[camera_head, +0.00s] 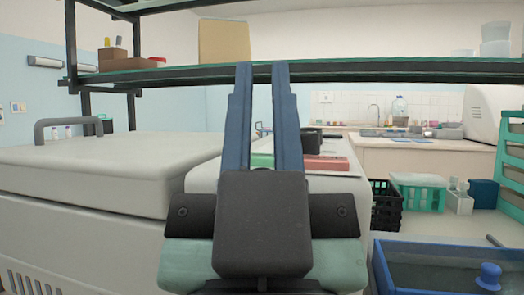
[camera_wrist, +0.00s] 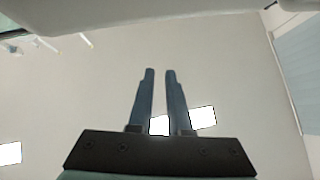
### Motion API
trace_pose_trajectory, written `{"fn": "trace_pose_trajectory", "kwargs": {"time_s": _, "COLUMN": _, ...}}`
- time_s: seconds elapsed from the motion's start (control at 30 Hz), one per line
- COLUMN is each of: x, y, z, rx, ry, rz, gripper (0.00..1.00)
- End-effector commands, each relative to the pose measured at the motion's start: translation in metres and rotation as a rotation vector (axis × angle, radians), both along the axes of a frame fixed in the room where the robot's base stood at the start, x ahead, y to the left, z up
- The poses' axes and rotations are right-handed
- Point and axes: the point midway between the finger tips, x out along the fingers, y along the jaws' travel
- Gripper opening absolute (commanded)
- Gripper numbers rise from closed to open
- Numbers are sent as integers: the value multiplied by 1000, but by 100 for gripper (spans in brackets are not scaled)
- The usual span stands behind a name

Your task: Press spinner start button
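A large white machine with a closed lid (camera_head: 90,170) and a grey handle stands at the left in the head view. It may be the spinner, but I cannot tell for sure. I cannot make out a start button in either view. My gripper (camera_head: 262,70) points upward in the middle of the head view, in front of the bench. Its two blue fingers stand apart with a narrow gap and nothing between them. In the wrist view my gripper (camera_wrist: 160,72) shows the same gap against a pale ceiling with bright light panels.
A dark-framed shelf (camera_head: 390,70) crosses above, behind the fingertips. Behind the gripper are a red block (camera_head: 326,163) and a green item (camera_head: 262,160) on a white surface. A black crate (camera_head: 386,205), a green basket (camera_head: 418,190) and a blue tray (camera_head: 430,250) are at right.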

Motion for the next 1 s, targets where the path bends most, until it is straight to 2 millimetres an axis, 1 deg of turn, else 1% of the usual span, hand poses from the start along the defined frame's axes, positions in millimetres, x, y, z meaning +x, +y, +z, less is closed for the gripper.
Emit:
{"fn": "trace_pose_trajectory", "kwargs": {"time_s": 0.03, "x": 0, "y": 0, "z": 0, "rx": 0, "ry": 0, "rz": 0, "gripper": 6}}
{"fn": "trace_pose_trajectory", "kwargs": {"time_s": 0.07, "x": 0, "y": 0, "z": 0, "rx": 0, "ry": 0, "rz": 0, "gripper": 0}}
{"fn": "trace_pose_trajectory", "kwargs": {"time_s": 0.1, "x": 0, "y": 0, "z": 0, "rx": 0, "ry": 0, "rz": 0, "gripper": 0}}
{"fn": "trace_pose_trajectory", "kwargs": {"time_s": 1.0, "x": 0, "y": 0, "z": 0, "rx": 0, "ry": 0, "rz": 0, "gripper": 0}}
